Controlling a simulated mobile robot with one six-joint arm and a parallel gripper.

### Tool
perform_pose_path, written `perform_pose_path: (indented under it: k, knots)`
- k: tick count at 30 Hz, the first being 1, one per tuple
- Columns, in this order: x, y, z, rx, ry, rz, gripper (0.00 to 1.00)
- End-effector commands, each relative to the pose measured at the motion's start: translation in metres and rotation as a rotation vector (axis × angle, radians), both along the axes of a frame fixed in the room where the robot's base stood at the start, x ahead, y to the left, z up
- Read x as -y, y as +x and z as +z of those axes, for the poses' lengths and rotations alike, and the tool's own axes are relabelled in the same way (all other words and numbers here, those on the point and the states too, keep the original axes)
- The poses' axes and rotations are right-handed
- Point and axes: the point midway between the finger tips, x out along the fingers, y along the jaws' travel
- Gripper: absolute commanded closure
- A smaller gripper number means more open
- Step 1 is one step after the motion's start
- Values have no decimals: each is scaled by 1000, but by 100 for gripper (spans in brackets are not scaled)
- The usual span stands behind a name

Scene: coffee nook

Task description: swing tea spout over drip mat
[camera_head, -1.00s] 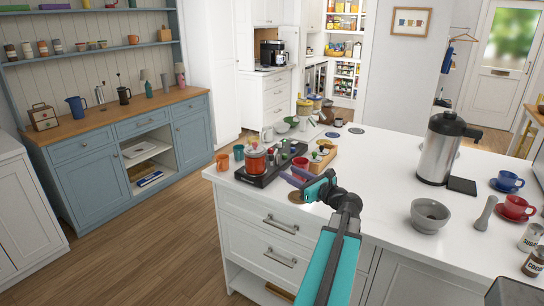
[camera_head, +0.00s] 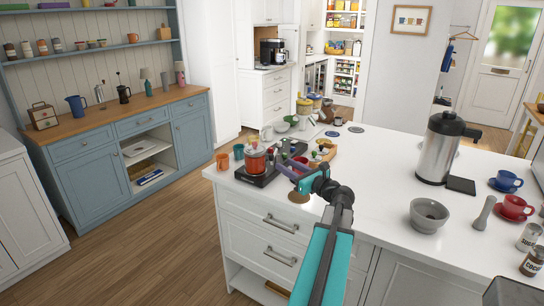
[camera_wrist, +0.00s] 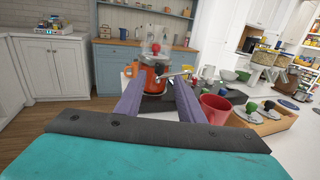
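A red-orange pot (camera_head: 255,162) with a clear top stands on a black base (camera_head: 258,178) at the counter's left end. In the wrist view the pot (camera_wrist: 154,78) shows a thin metallic part (camera_wrist: 178,74) sticking out to the right, perhaps the tea spout. My gripper (camera_head: 283,167) is just right of the pot. Its purple fingers (camera_wrist: 153,85) are apart, with the pot seen beyond the gap and nothing clearly held. A flat black mat (camera_head: 461,186) lies by the large steel jug (camera_head: 439,148). I cannot tell whether it is the drip mat.
A red cup (camera_wrist: 215,107) and a wooden holder (camera_wrist: 265,120) with knobbed tools stand close right of my fingers. Orange (camera_head: 222,161) and teal (camera_head: 239,152) mugs stand left of the pot. A grey bowl (camera_head: 428,213) is farther right.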

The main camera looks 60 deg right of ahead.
Motion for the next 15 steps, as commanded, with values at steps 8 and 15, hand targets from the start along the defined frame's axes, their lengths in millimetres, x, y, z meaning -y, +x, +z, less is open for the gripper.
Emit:
perform_pose_path:
  k: [8, 15]
  knots:
    - [14, 40, 2, 0, -1, 2, 65]
    - [24, 72, 1, -1, 0, 2, 65]
